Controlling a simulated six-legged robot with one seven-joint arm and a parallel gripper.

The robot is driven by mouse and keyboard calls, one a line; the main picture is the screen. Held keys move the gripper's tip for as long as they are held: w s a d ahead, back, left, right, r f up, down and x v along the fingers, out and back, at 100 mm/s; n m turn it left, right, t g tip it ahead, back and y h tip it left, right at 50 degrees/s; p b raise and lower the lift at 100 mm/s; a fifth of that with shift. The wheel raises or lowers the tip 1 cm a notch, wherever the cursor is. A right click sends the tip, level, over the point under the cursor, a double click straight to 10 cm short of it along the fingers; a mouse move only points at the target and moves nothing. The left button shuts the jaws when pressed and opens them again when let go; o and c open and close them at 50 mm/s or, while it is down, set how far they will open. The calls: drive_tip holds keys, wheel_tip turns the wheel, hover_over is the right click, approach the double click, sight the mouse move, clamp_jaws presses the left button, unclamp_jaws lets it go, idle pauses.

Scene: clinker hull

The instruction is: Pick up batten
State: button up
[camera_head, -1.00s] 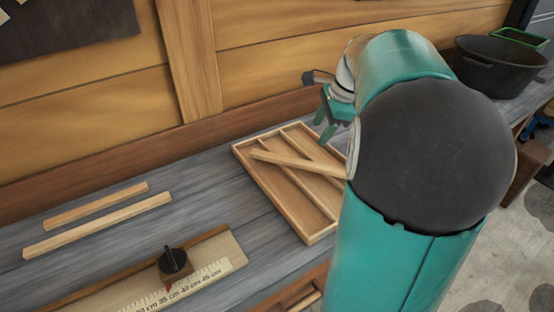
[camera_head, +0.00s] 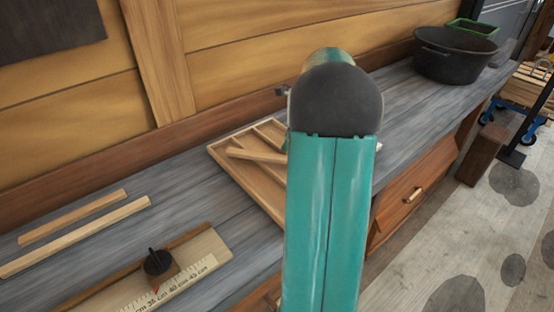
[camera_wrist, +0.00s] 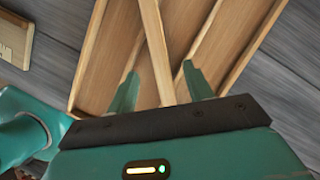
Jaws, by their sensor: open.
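A pale wooden batten (camera_head: 256,155) lies slantwise in the divided wooden tray (camera_head: 232,179) on the bench; its right end is hidden behind my arm. Two more battens, a shorter one (camera_head: 72,217) and a longer one (camera_head: 75,237), lie side by side on the bench at the left. In the wrist view, my gripper (camera_wrist: 160,70) is open over the tray (camera_wrist: 90,50). The slanted batten (camera_wrist: 156,40) runs between its two fingers in the picture, with no visible contact.
A measuring board (camera_head: 190,278) with a black-knobbed slider (camera_head: 159,263) lies front left. A black pot (camera_head: 455,57) and a green container (camera_head: 474,27) stand at the far right end. The bench (camera_head: 395,95) is clear between tray and pot. A plank wall rises behind.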

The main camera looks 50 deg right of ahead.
sight(279, 156)
drive_tip(key=shift+f, duration=0.6)
drive_tip(key=shift+w+a+f, duration=0.25)
drive_tip(key=shift+w+f, duration=0.05)
drive_tip(key=shift+f, duration=0.25)
drive_tip(key=shift+x, duration=2.25)
clamp_jaws()
